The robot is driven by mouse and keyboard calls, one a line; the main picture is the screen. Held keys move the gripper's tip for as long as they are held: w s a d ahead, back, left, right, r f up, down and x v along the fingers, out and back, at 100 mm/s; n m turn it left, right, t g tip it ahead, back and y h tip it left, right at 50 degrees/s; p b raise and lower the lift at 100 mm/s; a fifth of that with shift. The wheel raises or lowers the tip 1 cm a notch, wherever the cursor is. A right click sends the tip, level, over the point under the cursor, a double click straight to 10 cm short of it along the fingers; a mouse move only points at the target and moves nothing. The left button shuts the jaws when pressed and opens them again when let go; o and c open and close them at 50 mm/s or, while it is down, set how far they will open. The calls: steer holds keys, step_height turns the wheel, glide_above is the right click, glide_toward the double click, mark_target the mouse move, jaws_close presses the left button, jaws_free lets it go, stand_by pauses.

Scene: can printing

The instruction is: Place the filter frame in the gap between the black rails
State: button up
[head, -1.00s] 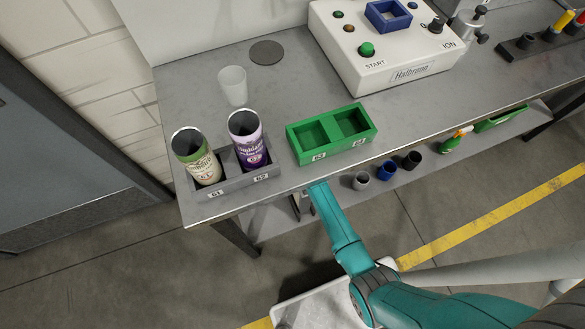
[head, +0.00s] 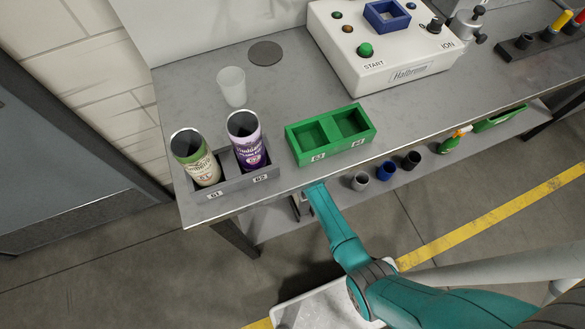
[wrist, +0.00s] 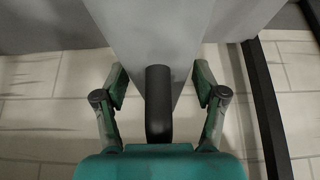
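My gripper (wrist: 161,78) is open in the wrist view, its two teal fingers apart. A black rounded bar (wrist: 158,105), like a handle, stands between the fingers with a gap on each side. Behind it is a narrowing grey panel (wrist: 150,30). I cannot tell whether this panel and bar are the filter frame. In the head view my arm reaches to the front edge of the table, and the gripper is hidden below it. No gap between black rails can be made out for certain.
The grey table (head: 200,85) holds a can rack (head: 240,187) with two cans, a green two-pocket tray (head: 325,153), a translucent cup (head: 232,87) and a white control box (head: 400,75). Several small cups stand on the lower shelf. A dark post (wrist: 265,110) runs right of my gripper.

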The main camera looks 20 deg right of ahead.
steer(key=v, duration=1.2)
steer(key=shift+r, duration=0.15)
steer(key=shift+s, duration=0.35)
steer(key=s+r+t, duration=0.2)
steer(key=s+r, duration=0.1)
steer(key=s, duration=0.7)
steer(key=s+r+t, duration=0.2)
steer(key=s+r, duration=0.2)
steer(key=s, duration=0.7)
steer(key=s+r+t, duration=0.2)
steer(key=s+r, duration=0.5)
steer(key=r, duration=0.4)
steer(key=s+r+t, duration=0.2)
steer(key=s+r, duration=0.6)
steer(key=r, duration=0.4)
steer(key=shift+r+t, duration=0.3)
steer(key=shift+t, duration=0.1)
